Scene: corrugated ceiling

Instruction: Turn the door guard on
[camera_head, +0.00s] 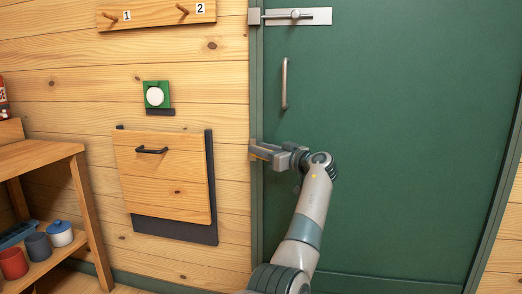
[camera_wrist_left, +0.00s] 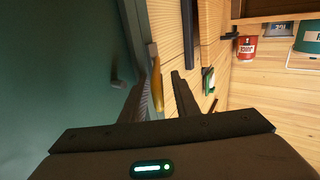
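The green door (camera_head: 400,130) is closed and has a vertical grey handle (camera_head: 284,83). A metal slide latch (camera_head: 296,16) sits at its top left, with a bracket (camera_head: 254,17) on the frame. My left gripper (camera_head: 264,150) is at the door's left edge, well below the handle. A wood-coloured piece (camera_head: 253,149) shows on the frame beside its tips. In the left wrist view the fingers (camera_wrist_left: 163,92) are apart, with a yellowish piece (camera_wrist_left: 157,92) seen between them; contact cannot be told. A small grey fitting (camera_wrist_left: 118,79) stands on the door. My right gripper is out of view.
Left of the door hang a hinged wooden panel (camera_head: 165,190), a green box with a white button (camera_head: 155,95) and a peg rail (camera_head: 150,14). A wooden shelf (camera_head: 40,155) with cups stands at the far left. The door's right side is clear.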

